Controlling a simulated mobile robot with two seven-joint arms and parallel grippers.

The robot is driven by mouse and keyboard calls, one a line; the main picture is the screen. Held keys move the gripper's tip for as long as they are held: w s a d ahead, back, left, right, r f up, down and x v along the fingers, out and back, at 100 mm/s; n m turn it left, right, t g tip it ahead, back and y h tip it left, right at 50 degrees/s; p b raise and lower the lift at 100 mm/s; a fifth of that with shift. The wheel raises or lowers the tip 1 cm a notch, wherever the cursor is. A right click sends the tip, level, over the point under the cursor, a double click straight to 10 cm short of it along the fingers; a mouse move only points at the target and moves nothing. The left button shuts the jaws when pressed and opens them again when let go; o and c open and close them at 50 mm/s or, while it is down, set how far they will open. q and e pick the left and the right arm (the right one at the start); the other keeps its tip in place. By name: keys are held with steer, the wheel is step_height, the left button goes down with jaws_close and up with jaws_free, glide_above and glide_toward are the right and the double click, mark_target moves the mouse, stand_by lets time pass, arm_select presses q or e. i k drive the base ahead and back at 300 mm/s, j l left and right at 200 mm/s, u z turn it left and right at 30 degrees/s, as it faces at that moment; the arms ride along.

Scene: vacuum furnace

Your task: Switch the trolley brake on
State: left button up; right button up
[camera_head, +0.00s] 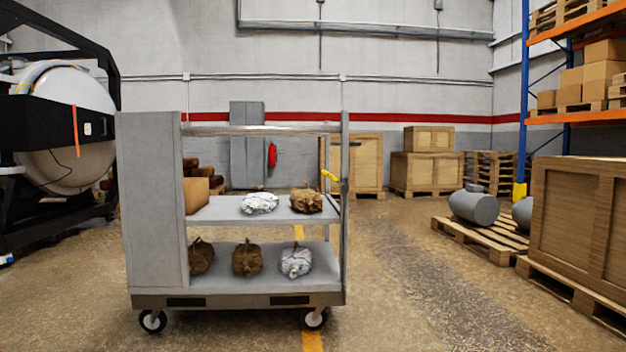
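A grey metal trolley (237,287) stands in front of me, a little left of the middle, on dark wheels with pale hubs. It has a tall closed panel (155,200) on its left side and two shelves to the right of it. A small yellow handle (329,175) sticks out near the right upright, above the upper shelf; I cannot tell whether it is the brake or how it is set. Wrapped bundles, brown and silvery, lie on the upper shelf (225,211) and lower shelf (265,279). Neither of my grippers shows.
A large round furnace (75,130) in a black frame stands at the left. Pallets (485,238) with grey cylinders and a big wooden crate (580,215) stand at the right. A blue and orange rack (523,90) is behind them. The floor (420,270) right of the trolley is clear.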

mark_target(329, 176)
steer(key=i+l, duration=0.25)
steer(key=i, duration=0.2)
steer(key=i+l, duration=0.25)
steer(key=i, duration=0.25)
steer(key=i+l, duration=0.25)
steer(key=i, duration=0.2)
steer(key=i+l, duration=0.25)
steer(key=i, duration=0.2)
